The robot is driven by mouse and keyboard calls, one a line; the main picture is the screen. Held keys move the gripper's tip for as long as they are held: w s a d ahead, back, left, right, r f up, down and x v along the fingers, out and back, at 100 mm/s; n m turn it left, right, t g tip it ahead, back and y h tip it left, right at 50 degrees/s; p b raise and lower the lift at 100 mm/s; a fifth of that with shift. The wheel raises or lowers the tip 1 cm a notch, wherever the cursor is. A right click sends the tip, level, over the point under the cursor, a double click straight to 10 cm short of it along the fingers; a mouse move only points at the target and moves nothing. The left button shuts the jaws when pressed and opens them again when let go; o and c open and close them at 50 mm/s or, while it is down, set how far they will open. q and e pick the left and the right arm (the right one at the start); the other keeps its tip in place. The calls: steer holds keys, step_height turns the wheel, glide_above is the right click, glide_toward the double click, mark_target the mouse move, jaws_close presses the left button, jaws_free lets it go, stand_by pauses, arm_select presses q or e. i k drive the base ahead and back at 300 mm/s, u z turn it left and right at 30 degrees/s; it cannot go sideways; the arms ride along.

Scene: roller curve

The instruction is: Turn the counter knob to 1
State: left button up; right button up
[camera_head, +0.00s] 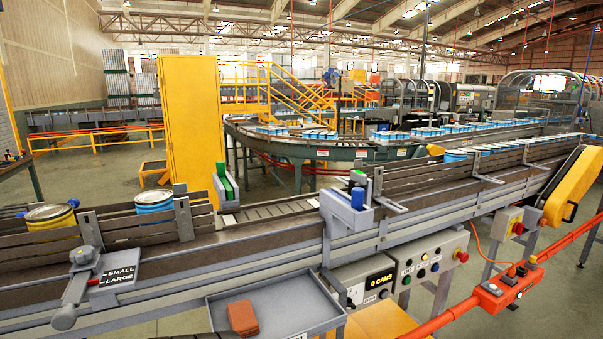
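A grey counter box (365,281) with a black "CANS" display (380,280) hangs under the front conveyor, right of centre. A lower label seems to read "ZERO". A small dark part (350,302) at the box's lower left may be its knob. It is too small to tell its setting. Neither of my grippers is in view, and nothing of mine touches the box.
A control box with coloured buttons (422,263) sits right of the counter. A grey tray (280,308) holding a reddish-brown block (243,318) juts out to the left. A size lever (76,290) and cans (154,201) are farther left; an orange-red rail (455,312) runs right.

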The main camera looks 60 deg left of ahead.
mark_target(349, 307)
steer(key=u, duration=1.65)
